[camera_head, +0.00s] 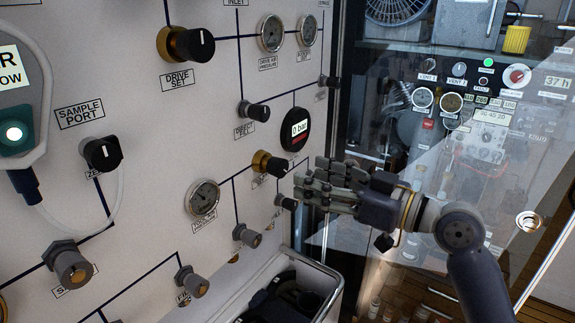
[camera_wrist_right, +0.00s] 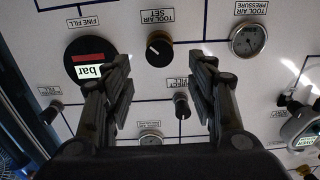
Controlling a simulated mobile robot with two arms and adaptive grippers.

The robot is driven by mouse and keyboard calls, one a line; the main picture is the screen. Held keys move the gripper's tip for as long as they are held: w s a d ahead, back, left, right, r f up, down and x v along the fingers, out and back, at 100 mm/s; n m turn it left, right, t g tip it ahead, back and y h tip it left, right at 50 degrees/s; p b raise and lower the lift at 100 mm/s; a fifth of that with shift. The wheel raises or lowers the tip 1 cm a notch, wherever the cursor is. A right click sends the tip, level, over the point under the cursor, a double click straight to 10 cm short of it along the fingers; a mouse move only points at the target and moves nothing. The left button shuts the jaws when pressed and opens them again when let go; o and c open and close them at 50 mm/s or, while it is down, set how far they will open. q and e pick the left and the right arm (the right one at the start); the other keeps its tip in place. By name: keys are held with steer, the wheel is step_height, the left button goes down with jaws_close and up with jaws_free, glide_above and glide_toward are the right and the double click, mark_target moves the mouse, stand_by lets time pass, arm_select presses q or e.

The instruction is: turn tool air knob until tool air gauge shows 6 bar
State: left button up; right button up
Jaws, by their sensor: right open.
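The tool air knob (camera_head: 268,164), a black knob on a gold base, sits on the white panel. In the right wrist view, where the labels appear upside down, it is the knob (camera_wrist_right: 158,50) by the label TOOL AIR SET. My left gripper is out of view.
A black digital gauge (camera_head: 297,129) reading 0 bar sits just above the right gripper. Small knobs (camera_head: 247,235) and (camera_head: 286,201) stick out below. A grey bin (camera_head: 318,300) with dark items stands under the panel. A glass door is at the right.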

mark_target(283, 168)
steer(key=p+x, duration=0.1)
steer(key=x, duration=0.5)
steer(key=shift+w+a+r+p, duration=0.1)
steer(key=shift+r+p, duration=0.05)
steer(key=shift+p, duration=0.15)
steer(key=shift+w+a, duration=0.4)
steer(key=shift+a, duration=0.15)
steer(key=c, duration=1.1)
